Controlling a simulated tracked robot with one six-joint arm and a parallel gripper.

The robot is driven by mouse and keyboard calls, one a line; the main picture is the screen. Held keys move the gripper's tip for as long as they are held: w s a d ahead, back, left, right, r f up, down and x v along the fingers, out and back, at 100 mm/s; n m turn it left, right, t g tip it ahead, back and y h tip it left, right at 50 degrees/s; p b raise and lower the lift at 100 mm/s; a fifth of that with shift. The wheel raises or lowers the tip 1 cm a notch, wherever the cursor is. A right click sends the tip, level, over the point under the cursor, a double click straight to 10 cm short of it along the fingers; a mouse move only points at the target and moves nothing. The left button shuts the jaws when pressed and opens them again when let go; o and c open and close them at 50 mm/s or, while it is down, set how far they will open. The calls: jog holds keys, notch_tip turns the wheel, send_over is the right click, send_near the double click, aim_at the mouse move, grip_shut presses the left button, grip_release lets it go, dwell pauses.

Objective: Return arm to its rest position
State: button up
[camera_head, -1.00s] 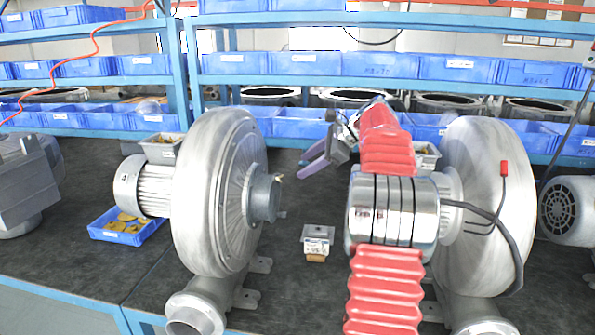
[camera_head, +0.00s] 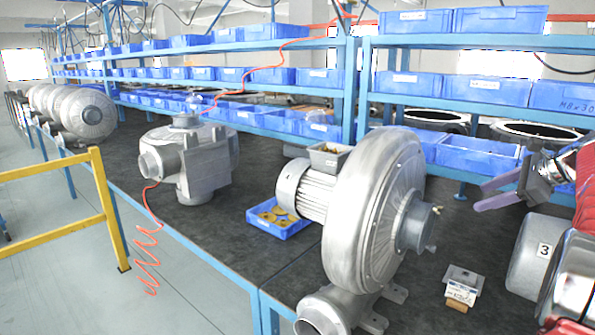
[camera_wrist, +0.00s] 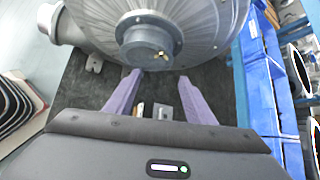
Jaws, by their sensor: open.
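My gripper (camera_head: 487,194) is at the right side of the head view, raised above the bench and to the right of a large silver blower (camera_head: 370,215). Its purple fingers are apart with nothing between them. In the wrist view my gripper (camera_wrist: 160,95) shows both fingers spread, pointing toward the blower's hub (camera_wrist: 150,42), without visible contact. A small grey metal block on a wooden piece (camera_head: 462,287) sits on the bench below my gripper. It shows partly between the fingers in the wrist view (camera_wrist: 161,111).
A blue tray of yellow discs (camera_head: 279,221) lies left of the blower. A grey pump-like unit (camera_head: 190,155) stands farther left. Shelves with blue bins (camera_head: 481,90) run behind the bench. A yellow railing (camera_head: 108,208) stands on the floor at left.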

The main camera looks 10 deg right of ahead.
jog(key=s+a+f+n+g+h, duration=0.1)
jog(key=s+a+f+n+g, duration=0.15)
jog(key=f, duration=0.25)
jog(key=s+a+f+n+g, duration=0.1)
jog(key=s+f+n, duration=0.1)
jog(key=f+n, duration=0.3)
jog(key=s+a+f+n, duration=0.1)
jog(key=s+a+n, duration=0.5)
jog(key=a, duration=0.8)
jog(key=s+a+f+n+h, duration=0.1)
jog(key=s+a+n, duration=0.5)
jog(key=a, duration=0.9)
jog(key=s+a+f+n, duration=0.3)
jog(key=s+a+n, duration=0.4)
jog(key=a, duration=0.8)
jog(key=shift+s+f+h, duration=0.25)
jog(key=shift+s+h, duration=0.15)
jog(key=shift+c, duration=0.5)
